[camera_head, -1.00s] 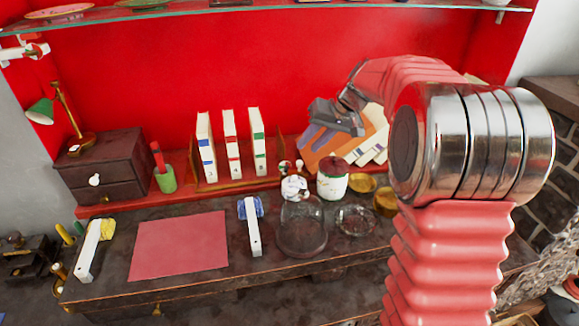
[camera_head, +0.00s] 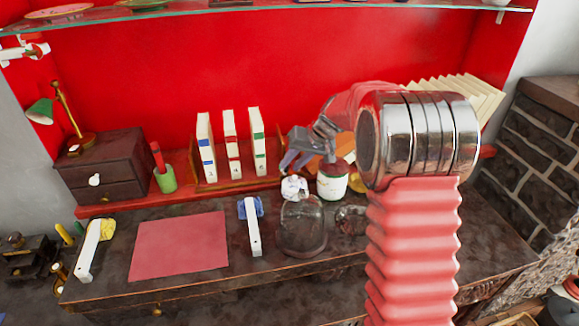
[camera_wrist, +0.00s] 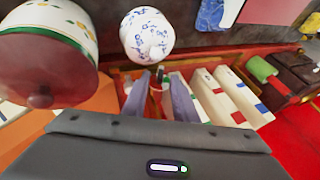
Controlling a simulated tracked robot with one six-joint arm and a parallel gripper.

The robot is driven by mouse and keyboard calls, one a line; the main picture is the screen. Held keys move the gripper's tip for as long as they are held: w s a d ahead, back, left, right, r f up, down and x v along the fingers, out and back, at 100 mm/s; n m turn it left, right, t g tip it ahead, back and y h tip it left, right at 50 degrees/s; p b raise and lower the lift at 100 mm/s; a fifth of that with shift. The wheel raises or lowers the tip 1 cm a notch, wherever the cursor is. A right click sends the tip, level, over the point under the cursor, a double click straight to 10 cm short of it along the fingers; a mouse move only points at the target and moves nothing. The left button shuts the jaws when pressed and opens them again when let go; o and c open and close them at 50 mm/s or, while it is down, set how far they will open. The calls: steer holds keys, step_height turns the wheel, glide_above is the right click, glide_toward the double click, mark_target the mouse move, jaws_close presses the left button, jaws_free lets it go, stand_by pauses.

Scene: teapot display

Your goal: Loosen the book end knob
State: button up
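My gripper (camera_head: 288,159) is open in the head view, above the patterned white pot and right of the upright books (camera_head: 258,142). In the wrist view its two fingers (camera_wrist: 159,76) stand apart. A small reddish piece, apparently the book end knob (camera_wrist: 157,87), shows between them, beyond the palm. I cannot tell how far it is from the fingers or whether they touch it. The books (camera_wrist: 218,98) stand right of the fingers in the wrist view. In the head view the gripper hides the knob's area.
The patterned white pot (camera_wrist: 147,35) is close to the fingertips in the wrist view. A lidded jar (camera_head: 332,184) and a glass dome (camera_head: 302,228) are near the gripper. A red mat (camera_head: 180,246) lies on the desk. A glass shelf (camera_head: 270,8) runs overhead.

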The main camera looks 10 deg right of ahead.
mark_target(286, 169)
steer(key=shift+x, duration=1.15)
steer(key=shift+r, duration=0.1)
steer(key=shift+c, duration=0.5)
jaws_close()
